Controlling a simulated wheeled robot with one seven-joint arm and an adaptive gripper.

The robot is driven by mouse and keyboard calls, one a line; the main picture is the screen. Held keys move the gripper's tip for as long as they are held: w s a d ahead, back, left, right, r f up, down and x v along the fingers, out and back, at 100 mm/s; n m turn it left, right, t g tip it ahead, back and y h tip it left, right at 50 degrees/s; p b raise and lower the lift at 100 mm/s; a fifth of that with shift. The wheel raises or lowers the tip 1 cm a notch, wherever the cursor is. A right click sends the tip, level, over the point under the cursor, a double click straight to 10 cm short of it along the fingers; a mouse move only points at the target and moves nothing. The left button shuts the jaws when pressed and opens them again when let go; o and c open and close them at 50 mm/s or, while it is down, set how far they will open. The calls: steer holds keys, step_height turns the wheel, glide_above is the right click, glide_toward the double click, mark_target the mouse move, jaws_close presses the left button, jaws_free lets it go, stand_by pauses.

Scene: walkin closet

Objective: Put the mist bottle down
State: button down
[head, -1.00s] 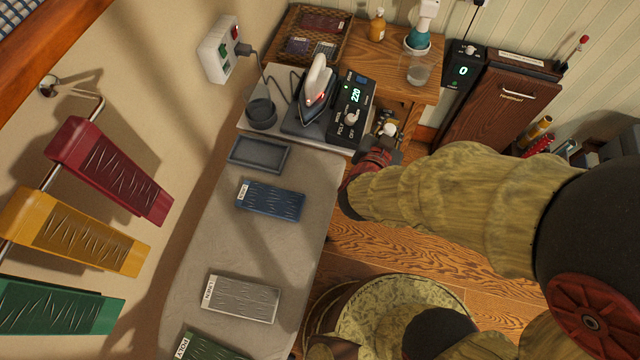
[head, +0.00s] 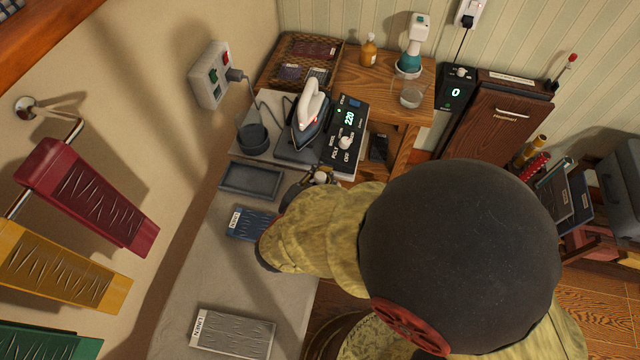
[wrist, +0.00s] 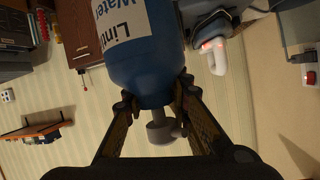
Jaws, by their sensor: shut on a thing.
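My gripper (wrist: 154,98) is shut on a blue bottle (wrist: 140,72) in the wrist view. The bottle has a white label (wrist: 118,16) reading "Lin… Water", and a grey nozzle (wrist: 159,128) shows between the fingers. In the head view my sleeved arm hides most of the gripper and bottle, above the right edge of the ironing board (head: 188,285). A shallow dark, empty tray (head: 228,178) lies on the board just left of the gripper. Whether the bottle touches anything beneath it is hidden.
The iron (head: 308,118) stands behind the gripper, beside a control box (head: 345,132) showing 220.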

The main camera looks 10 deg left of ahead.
steer(key=f+b, duration=0.1)
steer(key=f, duration=0.1)
steer(key=a+f+b, duration=0.1)
steer(key=f, duration=0.1)
steer(key=shift+s+a+f, duration=0.15)
steer(key=shift+f, duration=0.2)
steer(key=shift+r, duration=0.1)
steer(key=c, duration=1.6)
jaws_free()
steer(key=shift+o, duration=0.2)
